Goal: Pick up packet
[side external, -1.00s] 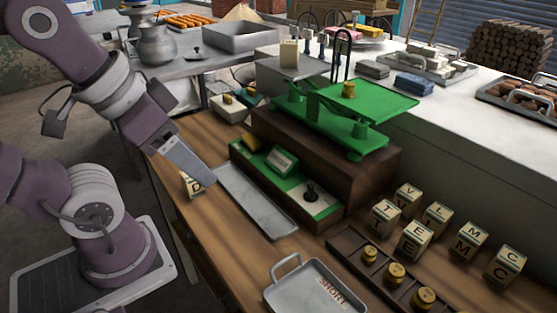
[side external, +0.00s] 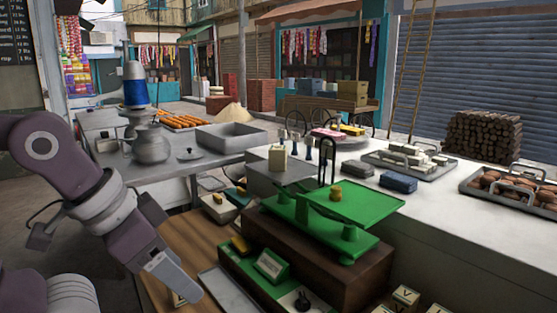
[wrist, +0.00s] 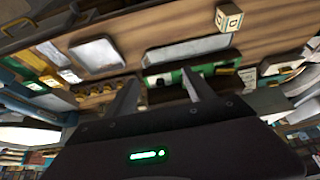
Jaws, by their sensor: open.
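A small cream lettered packet (side external: 178,298) stands on the wooden table at the bottom of the side view, mostly hidden behind my gripper (side external: 193,292). In the wrist view a lettered packet (wrist: 229,18) stands alone on the wood at the upper right, apart from my fingers. My gripper (wrist: 160,90) is open, with nothing visible between its two fingers. Other lettered packets (side external: 405,297) are cut off at the bottom edge of the side view.
A green balance scale (side external: 350,205) stands on a dark wooden base right of my gripper. A long metal tray (side external: 228,288) lies between them. The wrist view shows a square metal tray (wrist: 98,52) at left. Wood around the lone packet is clear.

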